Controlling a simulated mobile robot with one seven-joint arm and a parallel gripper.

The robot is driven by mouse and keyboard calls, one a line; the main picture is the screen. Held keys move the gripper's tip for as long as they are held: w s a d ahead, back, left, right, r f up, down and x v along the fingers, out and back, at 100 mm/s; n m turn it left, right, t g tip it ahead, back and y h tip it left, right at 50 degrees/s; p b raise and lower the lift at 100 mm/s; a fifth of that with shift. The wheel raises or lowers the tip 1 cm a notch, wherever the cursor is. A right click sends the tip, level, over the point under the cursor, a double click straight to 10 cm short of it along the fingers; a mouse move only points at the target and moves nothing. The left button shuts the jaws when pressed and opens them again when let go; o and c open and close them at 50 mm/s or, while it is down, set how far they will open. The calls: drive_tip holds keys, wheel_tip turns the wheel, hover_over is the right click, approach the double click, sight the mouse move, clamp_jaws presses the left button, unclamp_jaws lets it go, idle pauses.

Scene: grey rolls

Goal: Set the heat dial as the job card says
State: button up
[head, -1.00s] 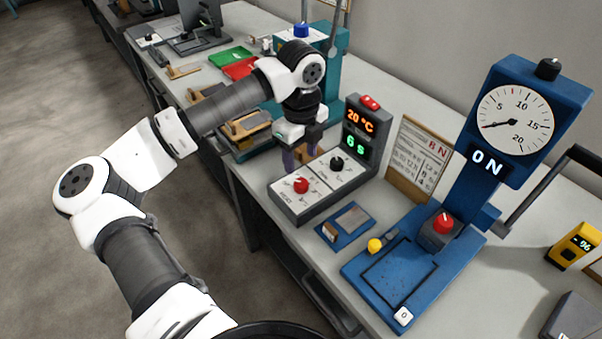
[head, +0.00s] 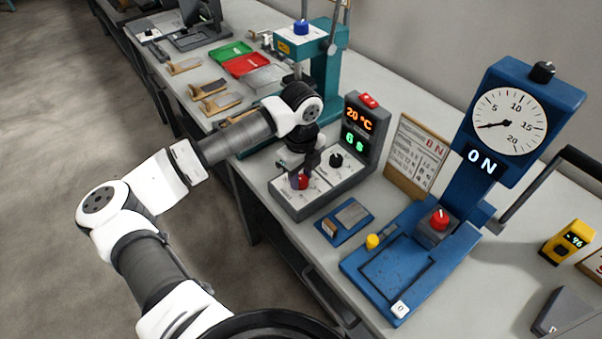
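The grey control box (head: 330,197) stands on the bench with a red dial (head: 303,182) at its front left and a black dial (head: 336,160) behind it to the right. The red dial seems to be the heat dial; its label is too small to read. My gripper (head: 300,181) is lowered at the red dial, its dark fingers partly hiding the knob and its scale. I cannot tell whether they are closed on it. The box's upright display (head: 358,125) reads 20 °C in orange and 6 S in green.
A blue gauge stand (head: 488,175) showing 0 N stands right, with a red knob (head: 440,219) on its base. A blue tray (head: 345,221) lies just right of the box. A teal press (head: 325,60) stands behind my arm. Yellow meter (head: 568,243) is far right.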

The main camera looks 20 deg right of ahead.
drive_tip(key=c, duration=0.4)
drive_tip(key=shift+f+b, duration=0.1)
drive_tip(key=shift+b, duration=0.25)
